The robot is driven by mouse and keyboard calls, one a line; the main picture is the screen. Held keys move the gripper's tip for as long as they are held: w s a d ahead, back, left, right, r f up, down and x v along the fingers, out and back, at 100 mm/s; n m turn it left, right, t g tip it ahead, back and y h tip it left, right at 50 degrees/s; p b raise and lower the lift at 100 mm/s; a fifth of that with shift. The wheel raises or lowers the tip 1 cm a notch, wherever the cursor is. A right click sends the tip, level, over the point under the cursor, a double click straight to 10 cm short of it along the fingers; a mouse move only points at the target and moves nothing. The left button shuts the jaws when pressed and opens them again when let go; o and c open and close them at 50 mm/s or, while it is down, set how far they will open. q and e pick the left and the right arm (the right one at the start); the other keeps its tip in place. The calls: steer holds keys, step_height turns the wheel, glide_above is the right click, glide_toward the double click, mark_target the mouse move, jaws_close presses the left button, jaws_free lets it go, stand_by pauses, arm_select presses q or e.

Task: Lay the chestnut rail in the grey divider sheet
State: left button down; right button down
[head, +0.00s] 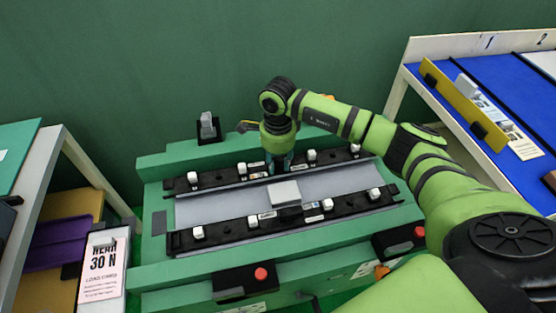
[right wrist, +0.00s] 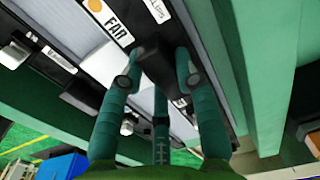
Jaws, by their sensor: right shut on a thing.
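The grey divider sheet (head: 345,180) lies flat in the green fixture, between a far black clip bar (head: 230,178) and a near black clip bar (head: 350,209). I cannot make out a chestnut rail in either view. My right gripper (head: 278,168) reaches down onto the far bar, beside the sheet's far edge. In the right wrist view its fingers (right wrist: 157,85) are closed around a dark block (right wrist: 150,58) at the bar, next to a label reading FAR. My left gripper is out of view.
Small white clips (head: 197,232) stand along both bars. A blue-topped table (head: 490,85) with a yellow rail (head: 463,105) stands at the right. A shelf unit (head: 40,165) and a sign (head: 103,265) reading NEAR 30 N are at the left. A red button (head: 261,273) is at the fixture's front.

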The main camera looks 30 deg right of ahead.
steer(key=c, duration=0.8)
jaws_free()
steer(key=shift+c, duration=0.2)
step_height(320, 180, up, 12)
